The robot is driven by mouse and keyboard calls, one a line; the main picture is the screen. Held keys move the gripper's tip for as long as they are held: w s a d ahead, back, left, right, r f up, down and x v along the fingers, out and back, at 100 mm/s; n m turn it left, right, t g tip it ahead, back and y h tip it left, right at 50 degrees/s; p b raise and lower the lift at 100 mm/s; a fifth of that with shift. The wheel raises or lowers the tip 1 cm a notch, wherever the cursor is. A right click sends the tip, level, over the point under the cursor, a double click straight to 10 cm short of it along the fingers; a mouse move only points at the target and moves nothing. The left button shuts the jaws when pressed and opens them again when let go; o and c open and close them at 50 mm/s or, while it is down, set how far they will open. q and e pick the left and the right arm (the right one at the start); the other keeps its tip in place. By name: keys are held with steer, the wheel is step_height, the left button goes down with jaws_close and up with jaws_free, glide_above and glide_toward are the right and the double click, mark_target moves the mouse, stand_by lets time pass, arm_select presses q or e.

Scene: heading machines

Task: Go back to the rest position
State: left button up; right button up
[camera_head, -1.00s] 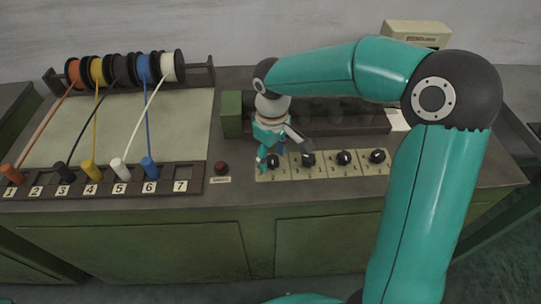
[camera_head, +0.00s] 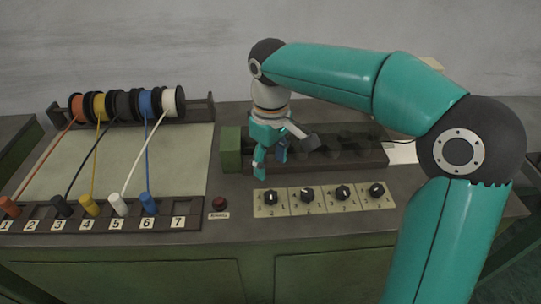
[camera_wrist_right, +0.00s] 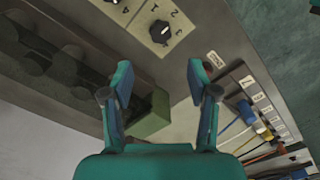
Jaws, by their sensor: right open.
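My right gripper (camera_head: 270,165) hangs open and empty above the bench, behind the first knob (camera_head: 270,197) in the head view and in front of the dark rack with the green end block. In the right wrist view its two fingers (camera_wrist_right: 160,80) are spread, with nothing between them but bare bench top. A knob (camera_wrist_right: 160,32) shows beyond the fingertips, apart from them. My right arm is bent, with the elbow at the right of the head view. My left gripper is not in view.
Several black knobs stand in a row on pale plates. A red button (camera_head: 220,203) is left of them. Farther left, coloured cords run from a spool rack (camera_head: 46,124) to plugs in a numbered strip (camera_head: 190,208). A dark rack with a green end block (camera_head: 230,150) stands behind the gripper.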

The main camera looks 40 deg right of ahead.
steer(key=shift+r, duration=0.65)
